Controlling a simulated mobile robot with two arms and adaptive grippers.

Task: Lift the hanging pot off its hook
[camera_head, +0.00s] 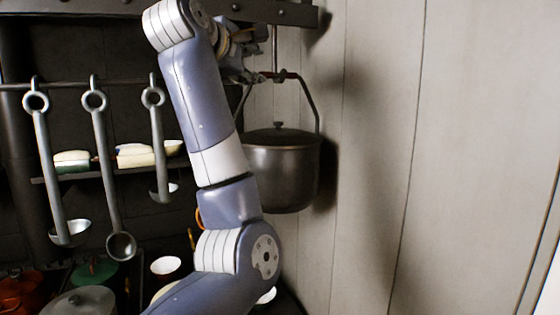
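The dark metal pot (284,175) hangs at the centre, lidded and upright, from its tall bail handle (311,98). A thin hook rod (275,48) comes down from the beam above and meets the top of the handle. My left arm comes up in front of the pot's left side and hides part of it. My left gripper (250,72) is at the top left of the handle, close to the hook. Its fingers are small and dark, partly hidden by my wrist, so I cannot tell whether they grip the handle. My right gripper is not in view.
Several ladles (104,165) hang from a rail (62,86) at the left. A shelf (88,175) behind them holds pale items. Pots and cups, including a white-rimmed cup (166,267), stand below. A pale plank wall (375,160) is close on the pot's right.

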